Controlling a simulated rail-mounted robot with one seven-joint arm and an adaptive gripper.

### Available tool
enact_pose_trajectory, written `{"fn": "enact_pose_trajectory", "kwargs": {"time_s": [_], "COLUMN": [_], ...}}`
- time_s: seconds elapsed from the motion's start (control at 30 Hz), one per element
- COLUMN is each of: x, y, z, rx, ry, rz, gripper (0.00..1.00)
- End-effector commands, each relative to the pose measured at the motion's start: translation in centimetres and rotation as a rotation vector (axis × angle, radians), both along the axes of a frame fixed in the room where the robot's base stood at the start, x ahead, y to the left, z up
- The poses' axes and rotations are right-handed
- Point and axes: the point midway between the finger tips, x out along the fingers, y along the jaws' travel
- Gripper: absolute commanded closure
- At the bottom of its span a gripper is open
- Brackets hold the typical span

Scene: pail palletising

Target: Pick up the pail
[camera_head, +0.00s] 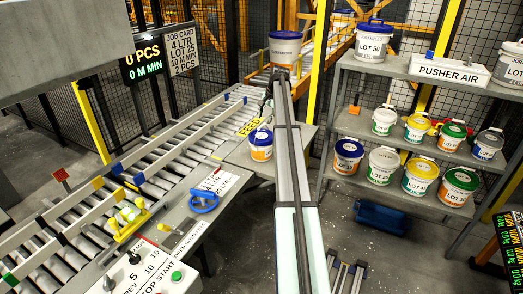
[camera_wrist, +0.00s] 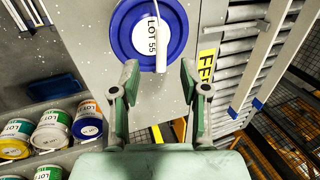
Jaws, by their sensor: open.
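A pail with a round blue lid and a white label reading LOT 55 (camera_wrist: 125,38) stands on a grey table plate in the wrist view. A white handle lies across the lid. A blue-lidded white pail with an orange band (camera_head: 261,152) stands on the table beside the FEED sign in the head view and appears to be the same one. My gripper (camera_wrist: 160,73) is open and empty. Its two fingers point toward the near edge of the lid, apart from each other, and no contact shows. The fingers are not clear in the head view.
A roller conveyor (camera_head: 180,150) runs along the left of the table. Shelves (camera_head: 400,150) with several pails stand at the right. A larger blue-lidded pail (camera_head: 285,50) stands at the back. A job card (camera_head: 184,52) reads LOT 25.

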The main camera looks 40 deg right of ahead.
Motion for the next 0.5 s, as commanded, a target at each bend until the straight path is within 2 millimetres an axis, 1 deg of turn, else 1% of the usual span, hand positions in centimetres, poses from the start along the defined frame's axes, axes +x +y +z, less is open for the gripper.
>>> {"fn": "enact_pose_trajectory", "kwargs": {"time_s": [0.1, 0.37, 0.5], "x": [0.3, 0.7, 1.2], "y": [0.2, 0.3, 0.4], "z": [-1.0, -2.1, -3.5], "rx": [0.0, 0.0, 0.0], "ry": [0.0, 0.0, 0.001], "rz": [0.001, 0.001, 0.001], "gripper": [0.55, 0.55, 0.55]}}
